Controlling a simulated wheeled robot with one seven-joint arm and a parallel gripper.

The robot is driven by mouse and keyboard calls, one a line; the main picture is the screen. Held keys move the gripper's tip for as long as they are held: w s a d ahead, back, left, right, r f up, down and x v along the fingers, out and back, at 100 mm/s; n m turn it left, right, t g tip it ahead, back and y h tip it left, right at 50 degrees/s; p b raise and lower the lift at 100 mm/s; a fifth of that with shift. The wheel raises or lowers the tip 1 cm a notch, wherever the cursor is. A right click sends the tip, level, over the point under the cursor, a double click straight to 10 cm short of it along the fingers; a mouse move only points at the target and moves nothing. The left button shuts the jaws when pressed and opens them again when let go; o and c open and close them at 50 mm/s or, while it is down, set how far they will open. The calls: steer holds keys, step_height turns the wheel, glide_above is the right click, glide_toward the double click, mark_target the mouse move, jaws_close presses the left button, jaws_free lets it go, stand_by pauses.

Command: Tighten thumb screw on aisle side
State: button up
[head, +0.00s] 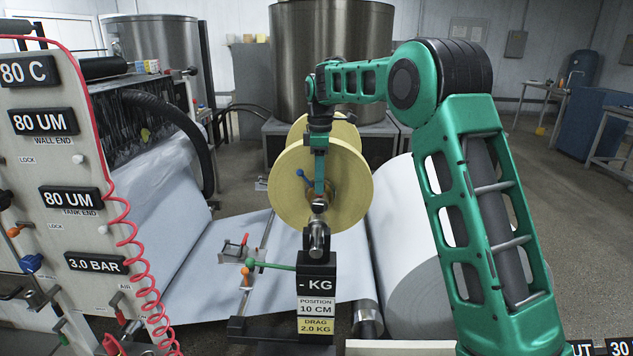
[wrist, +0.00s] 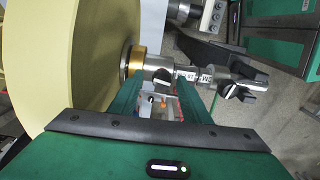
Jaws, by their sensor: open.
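A yellow roll (head: 350,180) sits on a metal shaft (wrist: 195,74) that points toward me in the head view. In the wrist view the yellow roll (wrist: 75,50) is at left, with a gold ring (wrist: 127,62) and a metal collar (wrist: 155,67) beside it. Further right, the shaft carries an end fitting with a black handle (wrist: 250,84) and a small round knob (wrist: 228,91). I cannot tell for certain which part is the thumb screw. My gripper (wrist: 160,84) is open, its green fingers either side of the shaft near the collar. In the head view my gripper (head: 319,190) hangs before the roll.
A large white paper roll (head: 415,235) lies to the right. A control panel (head: 60,190) with a coiled red hose stands at left.

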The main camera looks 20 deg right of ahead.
steer(key=c, duration=1)
steer(key=shift+a, duration=0.15)
steer(key=shift+c, duration=0.2)
